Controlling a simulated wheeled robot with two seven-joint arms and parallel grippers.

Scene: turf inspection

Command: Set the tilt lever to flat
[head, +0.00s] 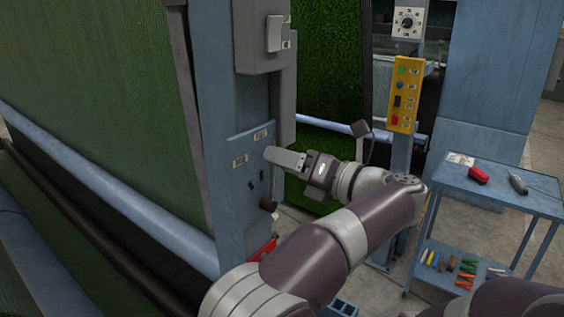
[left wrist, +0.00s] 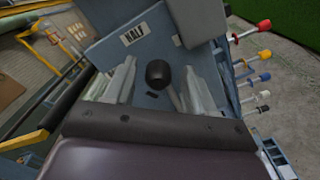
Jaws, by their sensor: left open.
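The tilt lever's round black knob (left wrist: 157,73) shows in the left wrist view, between the two fingers of my open left gripper (left wrist: 150,88), with no clear contact. Behind it is a blue plate (left wrist: 108,52) with a label (left wrist: 135,39) reading HALF. Two small labels on that panel are too small to read there. My right gripper is out of view.
A grey box with a switch (head: 274,34) is above the panel. Red, yellow, blue and white knobbed rods (left wrist: 264,77) stand at the right of the left wrist view. A yellow button box (head: 403,95) and a blue cart (head: 445,183) stand to the right.

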